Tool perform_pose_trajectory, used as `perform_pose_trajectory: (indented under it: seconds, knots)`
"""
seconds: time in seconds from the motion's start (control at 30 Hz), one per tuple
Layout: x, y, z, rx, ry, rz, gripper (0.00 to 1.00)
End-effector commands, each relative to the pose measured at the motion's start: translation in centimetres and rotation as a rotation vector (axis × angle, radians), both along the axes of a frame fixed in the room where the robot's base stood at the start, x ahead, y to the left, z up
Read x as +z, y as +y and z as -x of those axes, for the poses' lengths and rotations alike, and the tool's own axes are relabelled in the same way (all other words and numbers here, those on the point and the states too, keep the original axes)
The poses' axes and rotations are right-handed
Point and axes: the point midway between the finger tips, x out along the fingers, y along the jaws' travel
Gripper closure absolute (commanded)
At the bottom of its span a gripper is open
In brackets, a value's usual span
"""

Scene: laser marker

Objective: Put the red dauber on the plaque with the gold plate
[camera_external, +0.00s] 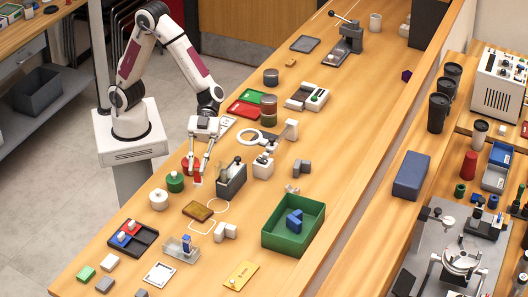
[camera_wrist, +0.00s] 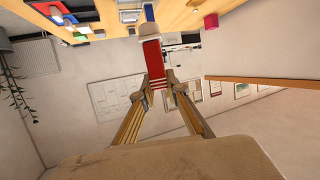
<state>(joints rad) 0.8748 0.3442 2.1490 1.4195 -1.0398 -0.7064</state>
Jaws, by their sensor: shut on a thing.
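My gripper (camera_external: 198,178) points down over the table at its left side, its fingers shut on the red dauber (camera_external: 190,165). In the wrist view the red dauber (camera_wrist: 152,65) shows between the fingertips (camera_wrist: 158,88), with a pale end beyond it. The fingers partly hide it in the external view. A small brown plaque with a gold-toned face (camera_external: 198,210) lies flat just in front of the gripper. A flat yellow-gold piece (camera_external: 241,275) lies at the front edge; I cannot tell its exact kind.
A green dauber (camera_external: 175,182) and a white one (camera_external: 158,200) stand left of the gripper. A grey holder (camera_external: 231,178) stands close on its right. A green bin (camera_external: 266,238) holds a blue block. A dark tray (camera_external: 133,238) sits at the front left.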

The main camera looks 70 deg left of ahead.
Motion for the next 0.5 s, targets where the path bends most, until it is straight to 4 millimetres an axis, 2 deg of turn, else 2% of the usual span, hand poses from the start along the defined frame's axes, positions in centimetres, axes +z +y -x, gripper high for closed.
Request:
perform_pose_trajectory:
  seconds: [0.1, 0.23, 0.5]
  knots:
    - [-0.7, 1.5, 0.2, 0.025, 0.002, -0.009, 1.00]
    - [-1.7, 2.4, 0.8, 0.034, 0.002, -0.020, 1.00]
    - [-2.0, 2.5, 0.8, 0.031, -0.028, -0.009, 1.00]
